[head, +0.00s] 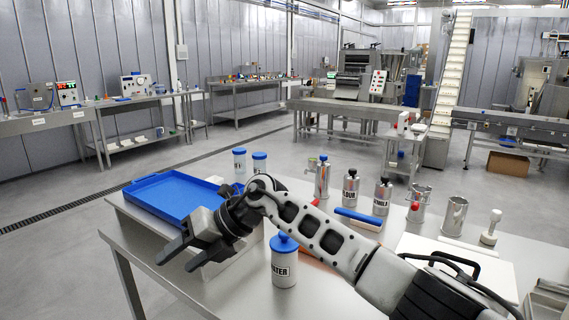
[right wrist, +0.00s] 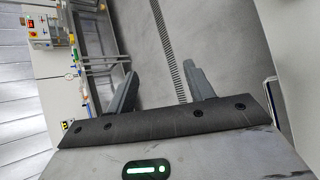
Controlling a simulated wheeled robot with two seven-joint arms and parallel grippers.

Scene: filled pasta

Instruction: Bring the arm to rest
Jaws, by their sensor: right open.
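My right arm (head: 325,240) reaches in from the lower right across the steel table in the head view. My right gripper (head: 178,254) is open and empty, over the table's left edge, in front of the blue tray (head: 147,182). In the right wrist view the two fingers of the right gripper (right wrist: 160,90) stand apart with only floor behind them. My left gripper is not in view.
A blue-lidded canister (head: 284,268) stands close beside my arm. Several metal shakers and cups, such as the flour shaker (head: 350,189), stand along the far side. A white board (head: 450,258) lies at the right. Two blue-lidded jars (head: 239,162) stand behind the tray.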

